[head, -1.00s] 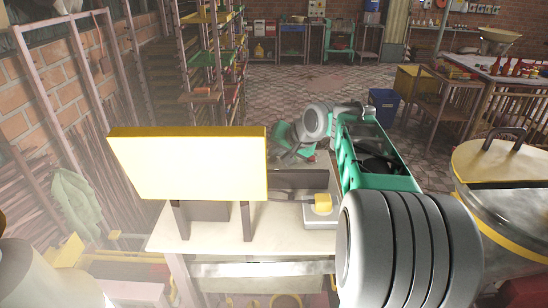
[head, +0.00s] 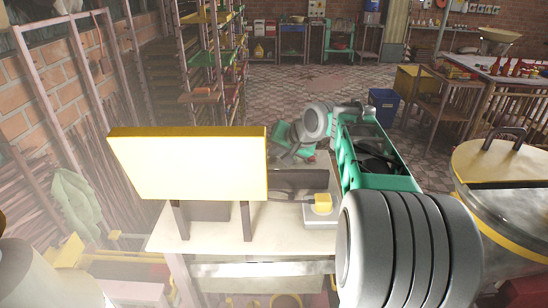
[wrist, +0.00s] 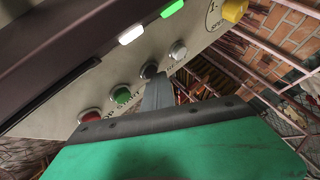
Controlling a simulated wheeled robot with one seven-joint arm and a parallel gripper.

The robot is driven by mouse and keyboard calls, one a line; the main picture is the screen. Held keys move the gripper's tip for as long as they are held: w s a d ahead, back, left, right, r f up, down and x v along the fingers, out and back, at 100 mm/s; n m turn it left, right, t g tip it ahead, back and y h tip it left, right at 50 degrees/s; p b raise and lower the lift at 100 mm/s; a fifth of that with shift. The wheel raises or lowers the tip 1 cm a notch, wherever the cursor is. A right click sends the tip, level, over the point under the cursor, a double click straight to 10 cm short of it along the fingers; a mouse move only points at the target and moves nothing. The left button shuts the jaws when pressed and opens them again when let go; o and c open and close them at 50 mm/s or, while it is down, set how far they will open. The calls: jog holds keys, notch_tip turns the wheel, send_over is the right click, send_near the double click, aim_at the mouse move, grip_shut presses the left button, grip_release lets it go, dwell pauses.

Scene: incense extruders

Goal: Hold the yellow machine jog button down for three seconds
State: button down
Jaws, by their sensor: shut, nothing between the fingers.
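The yellow machine shows in the head view as a large yellow panel (head: 188,165) on dark legs over a pale top. In the wrist view its control panel (wrist: 75,95) carries a row of red (wrist: 90,116), green (wrist: 121,95), dark (wrist: 149,71) and pale grey (wrist: 178,50) buttons. The labels are too small to read, so I cannot tell which button is jog. My gripper (wrist: 157,92) is shut and empty, its tips at the dark button, partly overlapping it. I cannot tell whether the button is pressed. In the head view the fingertips are hidden.
A white and a green lamp and a yellow knob (wrist: 234,10) sit higher on the panel. A small yellow block (head: 322,203) stands on the pale top. A lidded metal drum (head: 510,215) is at the right. Racks stand at the left; the tiled floor behind is open.

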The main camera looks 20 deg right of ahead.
aim_at(276, 160)
dwell(0.5)
jog(key=shift+r+p, duration=0.8)
jog(key=shift+r, duration=0.1)
notch_tip(276, 160, up, 5)
jog(key=p, duration=0.4)
